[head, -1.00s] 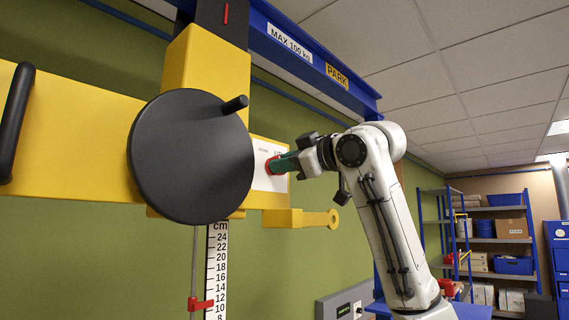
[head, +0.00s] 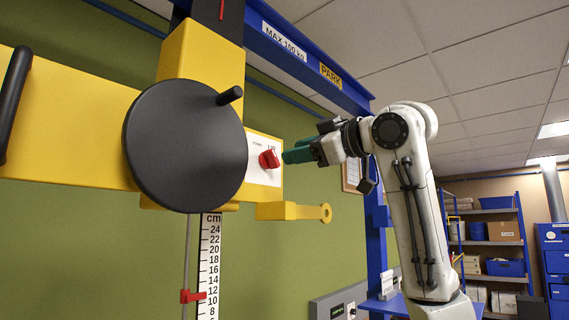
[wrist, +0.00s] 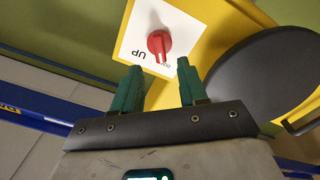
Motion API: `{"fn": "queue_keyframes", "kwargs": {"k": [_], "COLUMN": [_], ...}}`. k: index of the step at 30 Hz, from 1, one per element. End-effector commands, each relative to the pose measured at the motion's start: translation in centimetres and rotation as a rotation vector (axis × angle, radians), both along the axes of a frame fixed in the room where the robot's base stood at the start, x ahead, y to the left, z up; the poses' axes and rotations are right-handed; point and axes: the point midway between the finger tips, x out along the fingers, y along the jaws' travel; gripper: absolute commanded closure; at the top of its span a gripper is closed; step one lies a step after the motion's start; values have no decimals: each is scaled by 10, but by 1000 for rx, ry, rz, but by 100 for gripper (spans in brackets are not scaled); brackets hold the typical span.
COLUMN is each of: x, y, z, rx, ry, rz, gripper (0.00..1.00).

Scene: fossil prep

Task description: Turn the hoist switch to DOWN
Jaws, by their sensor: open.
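The hoist switch is a red knob (head: 269,159) on a white label plate (head: 261,172) at the right of the yellow hoist body. It also shows in the wrist view (wrist: 159,43), with the word UP printed beside it and small print I cannot read. Which mark the knob points to is hard to tell. My gripper (head: 287,156) has green fingers and is just right of the knob in the head view, apart from it. In the wrist view my gripper (wrist: 158,72) is open and empty, its fingertips spread short of the knob.
A large black handwheel (head: 184,145) with a peg stands left of the plate. A yellow arm with an eye (head: 292,211) sticks out below it. A blue beam (head: 300,52) runs overhead. A centimetre scale (head: 209,265) hangs below. Shelving (head: 490,240) stands far right.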

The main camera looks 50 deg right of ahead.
Motion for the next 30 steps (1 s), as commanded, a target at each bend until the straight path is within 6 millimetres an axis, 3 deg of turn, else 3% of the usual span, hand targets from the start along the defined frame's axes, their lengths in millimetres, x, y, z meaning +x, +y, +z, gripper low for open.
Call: {"fn": "queue_keyframes", "kwargs": {"k": [3, 9, 30], "x": [-22, -41, -45], "y": [-1, -1, -2], "z": [-3, -1, 0], "rx": [-1, 0, 0], "ry": [-1, -1, 1], "rz": [-2, -1, -1], "gripper": [57, 57, 57]}}
